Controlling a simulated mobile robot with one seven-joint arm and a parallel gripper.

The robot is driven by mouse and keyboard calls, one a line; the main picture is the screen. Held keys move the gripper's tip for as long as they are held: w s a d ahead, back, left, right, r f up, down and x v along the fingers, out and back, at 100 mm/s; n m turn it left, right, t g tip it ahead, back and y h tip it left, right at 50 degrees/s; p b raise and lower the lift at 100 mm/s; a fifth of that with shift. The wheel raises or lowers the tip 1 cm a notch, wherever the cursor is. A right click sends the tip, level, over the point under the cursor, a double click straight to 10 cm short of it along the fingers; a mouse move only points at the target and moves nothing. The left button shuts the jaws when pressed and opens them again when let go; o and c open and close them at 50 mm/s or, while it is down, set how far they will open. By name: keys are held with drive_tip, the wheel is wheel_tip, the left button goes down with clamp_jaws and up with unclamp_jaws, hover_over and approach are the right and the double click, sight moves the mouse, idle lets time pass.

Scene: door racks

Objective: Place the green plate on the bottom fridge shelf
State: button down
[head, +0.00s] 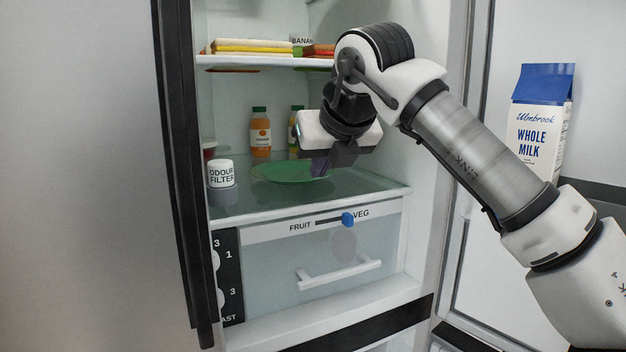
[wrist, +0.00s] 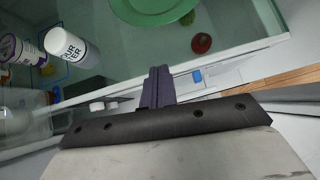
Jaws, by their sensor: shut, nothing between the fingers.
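The green plate (head: 278,173) lies on the glass bottom shelf (head: 358,196) of the open fridge, above the drawer. It looks flat, and its right side is partly hidden by my gripper (head: 320,166). The plate also shows at the top of the wrist view (wrist: 150,14), cut off by the frame. My gripper's fingers (wrist: 160,76) are shut with nothing between them. In the wrist view they show apart from the plate, near the shelf's front edge.
A white odour filter (head: 221,175) stands at the shelf's front left, with bottles (head: 260,133) behind. An upper shelf (head: 262,62) holds flat packages. A drawer (head: 325,262) sits below. A milk carton (head: 540,125) stands in the open door at right.

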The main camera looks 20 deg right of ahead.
drive_tip(key=shift+v, duration=1.9)
